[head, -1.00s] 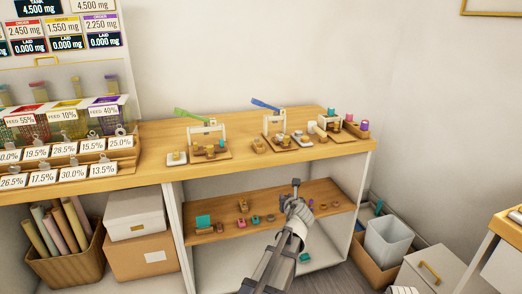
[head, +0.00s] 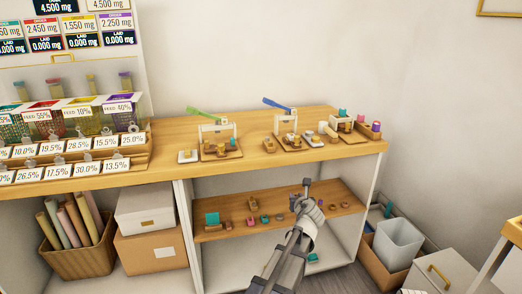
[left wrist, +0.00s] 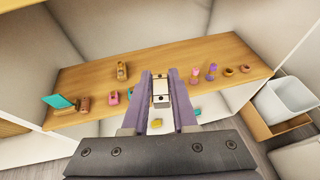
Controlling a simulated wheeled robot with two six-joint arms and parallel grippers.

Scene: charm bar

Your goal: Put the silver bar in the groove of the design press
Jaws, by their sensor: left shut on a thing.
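My left gripper (head: 306,190) is in front of the lower shelf, below the counter. In the left wrist view its two purple-grey fingers (left wrist: 160,92) are shut on a small pale silver block, which looks like the silver bar (left wrist: 161,88). The bar is hard to make out in the head view. A press with a green lever (head: 209,120) and a press with a blue lever (head: 283,107) stand on the counter. I cannot tell which is the design press, and their grooves are too small to see. My right gripper is not in view.
The lower shelf (left wrist: 205,62) holds several small coloured pieces and a teal block (head: 212,218). The counter (head: 262,160) overhangs this shelf.

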